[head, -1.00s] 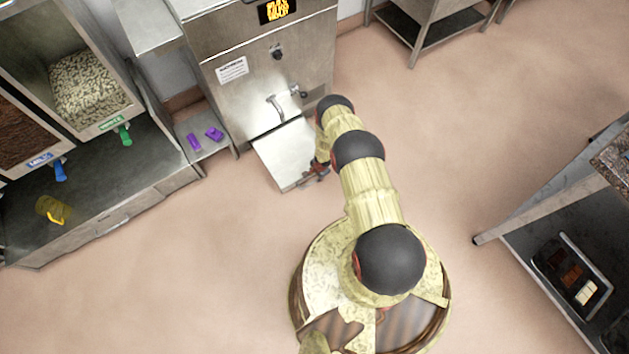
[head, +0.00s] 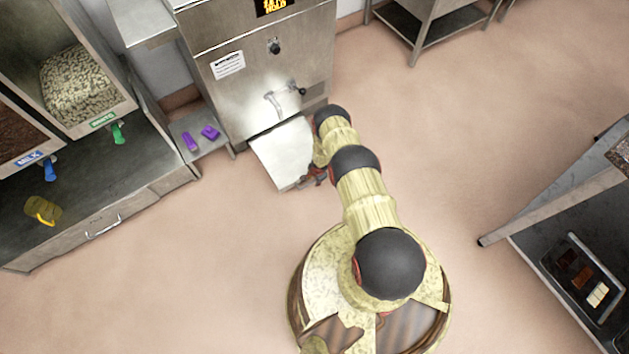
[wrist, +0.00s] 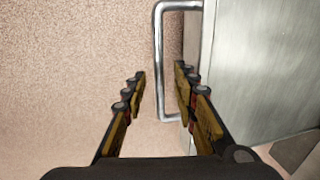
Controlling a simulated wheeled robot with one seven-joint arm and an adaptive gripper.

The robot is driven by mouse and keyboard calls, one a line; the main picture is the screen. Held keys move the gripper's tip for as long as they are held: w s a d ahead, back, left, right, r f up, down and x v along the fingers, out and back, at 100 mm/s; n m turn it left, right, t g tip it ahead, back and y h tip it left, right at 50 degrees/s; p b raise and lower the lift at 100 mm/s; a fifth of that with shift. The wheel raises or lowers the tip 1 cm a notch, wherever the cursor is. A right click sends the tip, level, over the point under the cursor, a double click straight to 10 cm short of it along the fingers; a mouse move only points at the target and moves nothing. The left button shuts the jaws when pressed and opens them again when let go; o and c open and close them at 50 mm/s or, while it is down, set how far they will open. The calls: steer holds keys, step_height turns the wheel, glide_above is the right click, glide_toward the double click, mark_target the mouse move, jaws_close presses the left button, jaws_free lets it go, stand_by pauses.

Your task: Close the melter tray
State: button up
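The melter tray (head: 280,155) is a pale metal tray sticking out from the lower front of the steel melter (head: 262,85). My gripper (head: 316,178) is at the tray's outer right corner in the head view, mostly hidden behind my arm. In the wrist view, the tray's metal panel (wrist: 265,65) fills the right side, with a bar handle (wrist: 158,50) on its left edge. My gripper (wrist: 160,72) is open there, with one finger on each side of the handle's long bar in the picture. I cannot tell whether either finger touches it.
Purple items (head: 200,136) lie on a small shelf beside the melter. A rack (head: 545,215) holding a tray of chocolate bars (head: 580,275) is at the right. The floor between is clear.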

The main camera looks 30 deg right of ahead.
steer(key=shift+c, duration=0.5)
jaws_close()
stand_by(0.3)
